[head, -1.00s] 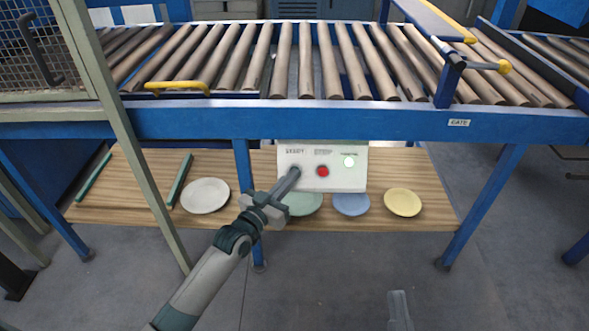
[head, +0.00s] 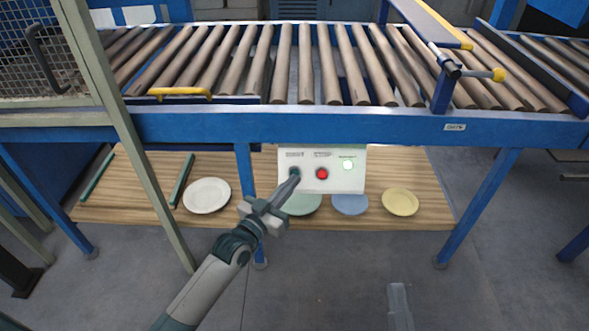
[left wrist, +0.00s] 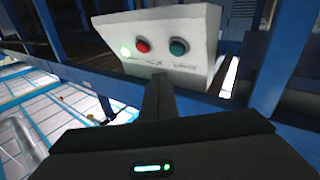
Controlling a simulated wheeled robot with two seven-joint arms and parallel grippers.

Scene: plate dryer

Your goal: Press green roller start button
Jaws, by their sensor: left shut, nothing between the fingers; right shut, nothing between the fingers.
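The white control box (head: 335,182) hangs below the conveyor's blue front beam. It carries a dark green button (head: 295,172), a red button (head: 322,174) and a small lit green lamp (head: 348,165). In the left wrist view the green button (left wrist: 178,47) is right of the red one (left wrist: 142,46). My left gripper (head: 293,180) is shut and empty, its fingertips pointing at the green button. In the head view the tips overlap the button's lower edge; in the wrist view they appear below it, with the button face clear. Contact cannot be told.
The roller conveyor (head: 320,65) spans the area above the box. A wooden shelf (head: 150,205) below holds several plates, including a white one (head: 206,195) and a yellow one (head: 400,201). A blue leg (head: 246,200) and a grey-green post (head: 135,150) stand near my left arm.

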